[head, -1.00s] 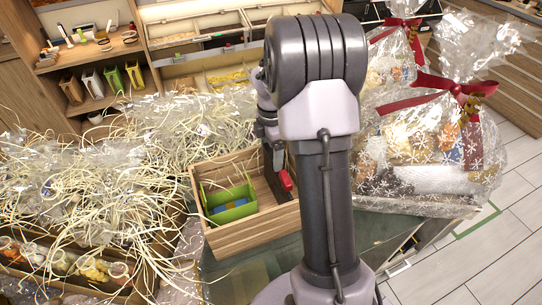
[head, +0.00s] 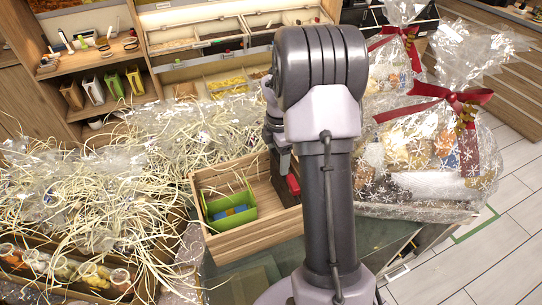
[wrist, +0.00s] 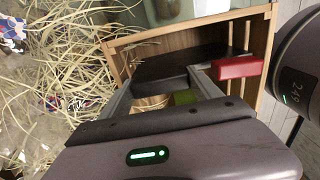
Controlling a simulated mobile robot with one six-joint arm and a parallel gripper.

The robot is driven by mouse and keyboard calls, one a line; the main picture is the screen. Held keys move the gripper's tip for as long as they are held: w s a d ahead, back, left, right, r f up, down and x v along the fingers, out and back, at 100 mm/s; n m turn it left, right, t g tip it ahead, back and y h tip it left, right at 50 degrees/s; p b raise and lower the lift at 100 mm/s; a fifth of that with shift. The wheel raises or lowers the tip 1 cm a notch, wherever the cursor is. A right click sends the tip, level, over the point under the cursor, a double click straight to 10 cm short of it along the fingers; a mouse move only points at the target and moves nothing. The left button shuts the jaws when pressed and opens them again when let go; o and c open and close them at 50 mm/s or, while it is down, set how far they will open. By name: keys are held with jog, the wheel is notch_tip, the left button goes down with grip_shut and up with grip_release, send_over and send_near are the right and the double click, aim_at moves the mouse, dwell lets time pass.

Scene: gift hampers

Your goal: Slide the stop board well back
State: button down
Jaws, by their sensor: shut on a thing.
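The stop board is a dark board with a red end piece (head: 293,184), inside the right part of an open wooden crate (head: 250,237). In the wrist view the dark board (wrist: 185,60) stands across the crate, with the red piece (wrist: 237,68) at its right. My gripper (wrist: 165,85) is shut on the board, its two fingers reaching into the crate. In the head view my gripper (head: 279,140) is partly hidden behind my arm. A green open box (head: 230,208) with something blue in it sits in the left part of the crate.
Straw and clear wrap (head: 90,195) crowd the left side of the crate. Wrapped hampers with red ribbons (head: 425,150) stand close on the right. Divided bins (head: 225,50) lie behind. The crate floor between the green box and the board is clear.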

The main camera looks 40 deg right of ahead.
jog(key=shift+d, duration=0.5)
jog(key=shift+c, duration=2)
grip_release()
jog(key=shift+s+a, duration=0.1)
notch_tip(320, 180, up, 18)
jog(key=p, duration=0.5)
jog(key=shift+f, duration=0.25)
